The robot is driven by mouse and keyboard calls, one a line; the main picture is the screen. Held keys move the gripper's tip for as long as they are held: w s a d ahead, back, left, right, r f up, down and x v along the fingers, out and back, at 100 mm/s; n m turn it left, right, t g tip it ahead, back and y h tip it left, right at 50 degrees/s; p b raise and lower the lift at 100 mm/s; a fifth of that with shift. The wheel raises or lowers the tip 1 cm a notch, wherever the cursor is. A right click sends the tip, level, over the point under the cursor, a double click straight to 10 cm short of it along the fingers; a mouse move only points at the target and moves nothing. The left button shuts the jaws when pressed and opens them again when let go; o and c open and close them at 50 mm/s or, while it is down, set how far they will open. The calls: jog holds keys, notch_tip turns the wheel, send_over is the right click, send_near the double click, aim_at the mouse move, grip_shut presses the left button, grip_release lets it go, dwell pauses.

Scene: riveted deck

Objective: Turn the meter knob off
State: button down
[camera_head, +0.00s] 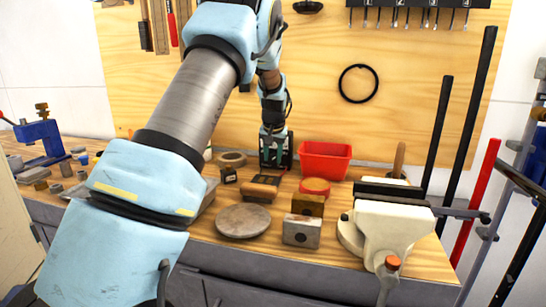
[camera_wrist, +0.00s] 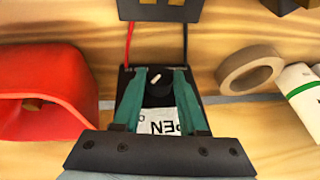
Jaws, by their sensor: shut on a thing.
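The meter is a small black box standing at the back of the workbench; in the head view its dark edge (camera_head: 290,150) shows behind my gripper (camera_head: 272,160). In the wrist view the meter (camera_wrist: 126,78) has a round black knob (camera_wrist: 158,92) with a white pointer mark tilted up to the right. A white label with black letters lies below the knob, partly hidden. My gripper's green fingers (camera_wrist: 158,76) sit on either side of the knob and are shut on it. The knob's sides are hidden by the fingers.
A red bin (camera_head: 325,160) stands close on the right of the meter. A tape roll (camera_head: 232,159) lies to its left. A brush, round discs and blocks lie in front. A white vise (camera_head: 390,232) is at the right. A red lead (camera_wrist: 128,45) and a dark lead run from the meter.

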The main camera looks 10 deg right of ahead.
jog(key=h, duration=0.1)
jog(key=g+h, duration=0.1)
jog(key=h+b, duration=0.1)
jog(key=shift+w+a+n+g, duration=0.3)
jog(key=shift+a+n+g, duration=0.1)
jog(key=h+b, duration=0.1)
jog(key=g+h+b, duration=0.1)
jog(key=n+h+b, duration=0.1)
jog(key=h, duration=0.1)
jog(key=shift+w+a+f+g, duration=0.15)
jog(key=shift+a+f+g, duration=0.15)
jog(key=shift+g, duration=0.1)
jog(key=h+b, duration=0.1)
jog(key=g+h+b, duration=0.1)
jog(key=n+h+b, duration=0.1)
jog(key=h, duration=0.1)
jog(key=shift+a+f+g+b, duration=0.1)
jog(key=shift+f+g+b, duration=0.2)
jog(key=shift+b, duration=0.1)
jog(key=shift+w+f+n+g+h+b, duration=0.1)
jog(key=shift+n+g+h+b, duration=0.5)
jog(key=shift+h+b, duration=1.1)
jog(key=shift+h, duration=0.4)
jog(key=shift+c, duration=2.2)
grip_release()
jog(key=shift+a, duration=0.1)
